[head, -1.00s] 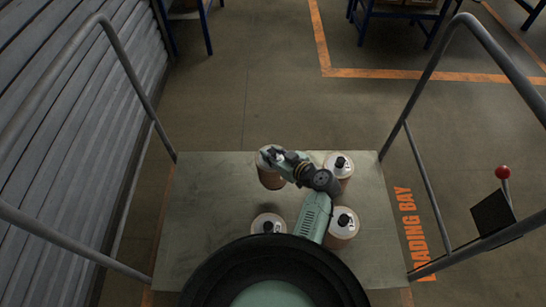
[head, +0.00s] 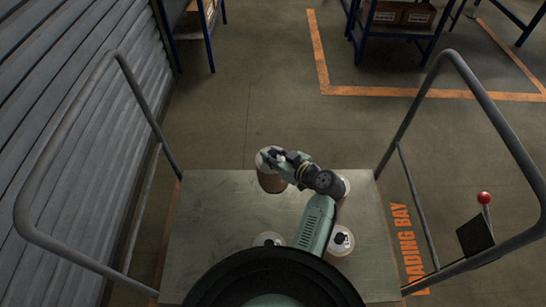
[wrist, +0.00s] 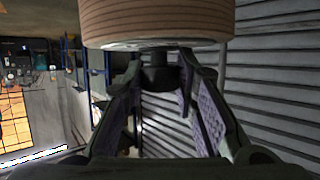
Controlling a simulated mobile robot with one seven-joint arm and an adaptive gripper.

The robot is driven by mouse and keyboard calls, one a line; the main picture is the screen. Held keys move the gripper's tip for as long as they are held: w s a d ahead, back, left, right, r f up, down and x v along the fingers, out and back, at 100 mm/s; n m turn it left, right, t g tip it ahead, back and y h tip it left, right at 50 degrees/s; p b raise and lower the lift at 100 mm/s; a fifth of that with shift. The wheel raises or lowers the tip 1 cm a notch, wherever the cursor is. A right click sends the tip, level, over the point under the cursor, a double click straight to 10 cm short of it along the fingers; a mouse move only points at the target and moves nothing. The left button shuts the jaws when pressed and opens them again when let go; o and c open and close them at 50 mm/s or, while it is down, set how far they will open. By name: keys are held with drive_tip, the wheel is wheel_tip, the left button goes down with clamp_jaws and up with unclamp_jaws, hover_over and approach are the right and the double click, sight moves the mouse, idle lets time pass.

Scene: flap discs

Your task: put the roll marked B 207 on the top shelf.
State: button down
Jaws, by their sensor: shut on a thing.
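My gripper (head: 283,158) is shut on the dark stub at the end of a brown roll with a pale end face (head: 269,181). In the head view the held roll overlaps the far edge of the grey-green platform. In the wrist view the ribbed brown side of the held roll (wrist: 158,22) fills the top, with both fingers (wrist: 160,80) closed on its stub. No marking is readable, so I cannot tell whether it is B 207. The top shelf cannot be identified.
Other rolls stand on the platform (head: 205,225): one at front left (head: 268,239), one at right (head: 340,240), one partly behind my arm (head: 346,184). Grey rails flank the platform. A ribbed shutter (head: 70,120) is at left. Blue racks with boxes (head: 400,14) stand at the back.

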wheel_tip(320, 180, up, 5)
drive_tip(key=shift+w+r+p, duration=0.1)
drive_tip(key=shift+p, duration=1.1)
wheel_tip(320, 180, up, 8)
drive_tip(key=shift+r, duration=0.25)
